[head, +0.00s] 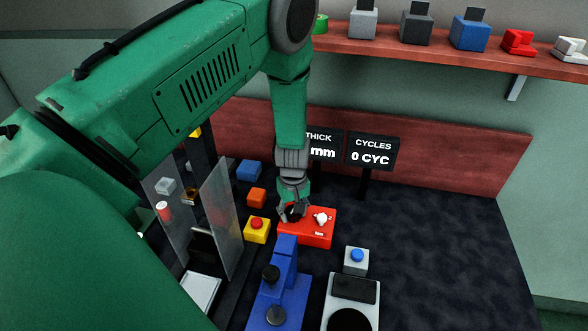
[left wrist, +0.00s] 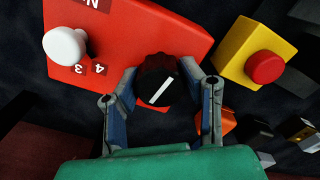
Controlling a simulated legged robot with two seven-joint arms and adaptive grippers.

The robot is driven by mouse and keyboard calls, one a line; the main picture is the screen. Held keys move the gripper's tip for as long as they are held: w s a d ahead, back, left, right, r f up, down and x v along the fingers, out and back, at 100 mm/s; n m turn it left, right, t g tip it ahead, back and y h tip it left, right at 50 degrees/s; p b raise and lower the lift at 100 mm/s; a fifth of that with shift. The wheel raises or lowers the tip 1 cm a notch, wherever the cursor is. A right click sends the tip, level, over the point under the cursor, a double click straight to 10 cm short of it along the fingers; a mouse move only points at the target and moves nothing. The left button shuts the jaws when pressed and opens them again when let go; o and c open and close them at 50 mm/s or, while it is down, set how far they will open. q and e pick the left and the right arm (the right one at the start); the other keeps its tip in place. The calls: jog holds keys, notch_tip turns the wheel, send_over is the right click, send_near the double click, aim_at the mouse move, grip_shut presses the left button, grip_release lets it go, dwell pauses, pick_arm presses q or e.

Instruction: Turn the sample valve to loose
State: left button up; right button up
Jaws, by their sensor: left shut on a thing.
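A red box (head: 318,236) stands on the dark table and carries a black knob and a white knob (head: 321,218). In the left wrist view the black knob (left wrist: 157,80) has a white pointer line running at a slant. The white knob (left wrist: 66,46) sits further left there, by small labels. My left gripper (head: 292,212) comes down from above at the left end of the red box. Its two fingers are closed around the black knob, one on each side. In the head view the fingers mostly hide this knob. My right gripper is not in view.
A yellow box with a red button (head: 256,224) stands just left of the red box. A blue device (head: 278,283) and a grey device with a blue button (head: 356,256) stand in front. Display signs (head: 371,151) stand behind. The table's right side is clear.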

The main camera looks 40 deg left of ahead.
pick_arm(q)
jog(key=shift+w+a+r+n, duration=0.2)
jog(key=shift+w+n, duration=0.15)
jog(key=shift+n, duration=0.45)
jog(key=o, duration=1.1)
jog(key=shift+o, duration=0.2)
jog(key=shift+s+f, duration=0.1)
notch_tip(320, 180, up, 12)
jog(key=shift+f, duration=0.1)
